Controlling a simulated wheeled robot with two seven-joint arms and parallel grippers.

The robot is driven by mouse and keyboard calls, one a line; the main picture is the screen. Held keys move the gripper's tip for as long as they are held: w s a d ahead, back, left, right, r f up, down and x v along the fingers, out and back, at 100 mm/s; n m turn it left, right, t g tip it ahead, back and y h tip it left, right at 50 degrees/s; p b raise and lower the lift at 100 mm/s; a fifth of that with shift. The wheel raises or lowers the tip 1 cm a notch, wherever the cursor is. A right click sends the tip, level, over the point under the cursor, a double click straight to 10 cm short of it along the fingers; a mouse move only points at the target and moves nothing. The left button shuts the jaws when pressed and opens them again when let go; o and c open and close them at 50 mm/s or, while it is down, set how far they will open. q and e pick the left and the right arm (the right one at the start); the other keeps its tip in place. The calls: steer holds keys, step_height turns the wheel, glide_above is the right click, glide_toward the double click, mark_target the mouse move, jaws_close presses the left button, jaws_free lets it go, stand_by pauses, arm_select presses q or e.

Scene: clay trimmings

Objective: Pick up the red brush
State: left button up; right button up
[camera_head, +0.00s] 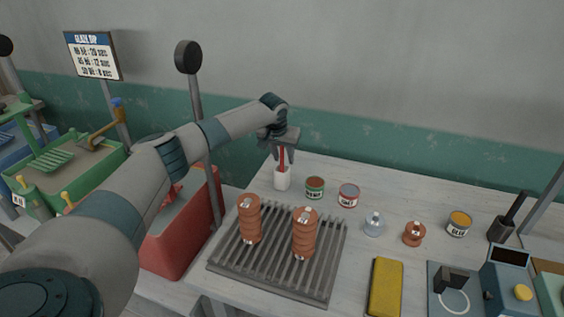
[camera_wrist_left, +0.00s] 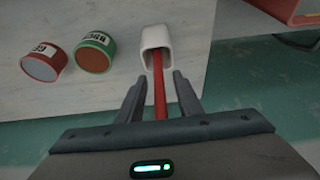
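The red brush (camera_head: 282,156) stands upright in a white cup (camera_head: 282,181) at the back left of the table. Only its red handle shows; its lower end is hidden in the cup. My left gripper (camera_head: 283,151) is at the handle from above. In the left wrist view the red brush (camera_wrist_left: 159,88) runs between the two fingers of my left gripper (camera_wrist_left: 158,84), with a gap on each side. The fingers are open around it. The white cup (camera_wrist_left: 155,38) lies just beyond the fingertips. My right gripper is not in view.
A green can (camera_head: 315,187) and a red-labelled can (camera_head: 348,195) stand right of the cup. A slatted rack (camera_head: 277,281) with two stacks of brown pieces (camera_head: 249,219) is in front. A yellow sponge (camera_head: 385,287) lies at the front. A red bin (camera_head: 172,246) is beside the table.

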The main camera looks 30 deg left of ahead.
arm_select(q)
steer(key=shift+w+f, duration=0.1)
steer(key=shift+f, duration=0.15)
steer(key=shift+c, duration=0.6)
jaws_close()
